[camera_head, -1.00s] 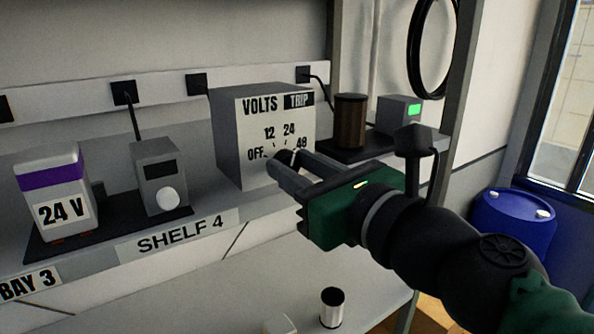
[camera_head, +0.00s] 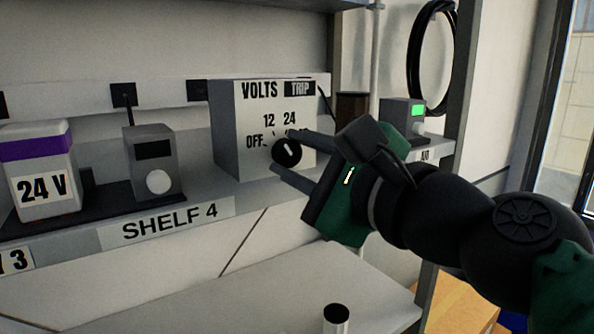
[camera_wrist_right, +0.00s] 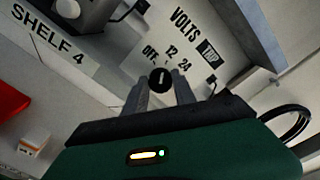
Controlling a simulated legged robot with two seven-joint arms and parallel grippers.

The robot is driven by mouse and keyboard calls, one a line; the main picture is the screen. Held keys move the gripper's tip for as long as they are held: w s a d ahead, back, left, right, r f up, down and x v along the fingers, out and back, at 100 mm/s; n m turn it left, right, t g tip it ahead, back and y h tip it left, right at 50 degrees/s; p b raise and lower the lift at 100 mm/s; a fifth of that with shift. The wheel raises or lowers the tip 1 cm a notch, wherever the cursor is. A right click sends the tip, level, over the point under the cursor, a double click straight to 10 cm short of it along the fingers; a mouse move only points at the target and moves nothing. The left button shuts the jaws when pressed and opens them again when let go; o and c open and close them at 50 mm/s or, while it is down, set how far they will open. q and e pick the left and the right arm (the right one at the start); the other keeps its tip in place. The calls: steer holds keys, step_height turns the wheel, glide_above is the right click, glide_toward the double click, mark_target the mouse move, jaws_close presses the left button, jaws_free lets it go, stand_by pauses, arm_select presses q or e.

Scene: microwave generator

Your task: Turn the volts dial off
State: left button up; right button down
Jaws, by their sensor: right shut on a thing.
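The VOLTS box (camera_head: 228,130) is a pale grey unit on the shelf, marked OFF, 12 and 24, with a TRIP label. Its round black dial (camera_head: 287,152) sits low on the front face, and its white pointer line tilts up and to the left; I cannot tell exactly which mark it meets. My right gripper (camera_head: 288,151) is shut on the dial, one finger above right and one below left. The dial (camera_wrist_right: 160,80) also shows between the two fingers in the right wrist view. The 48 mark is hidden behind the gripper. My left gripper is not in view.
A grey unit with a white knob (camera_head: 158,181) and a 24 V block (camera_head: 38,170) stand left of the box. A brown cylinder (camera_head: 351,107) and a unit with a green screen (camera_head: 402,114) stand to the right. A small can (camera_head: 336,318) is on the lower surface.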

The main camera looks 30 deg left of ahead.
steer(key=n+b, duration=0.2)
steer(key=n, duration=0.1)
steer(key=shift+f+n, duration=0.25)
steer(key=shift+n, duration=0.05)
steer(key=shift+n+b, duration=0.55)
steer(key=shift+n, duration=0.85)
steer(key=c, duration=1)
jaws_free()
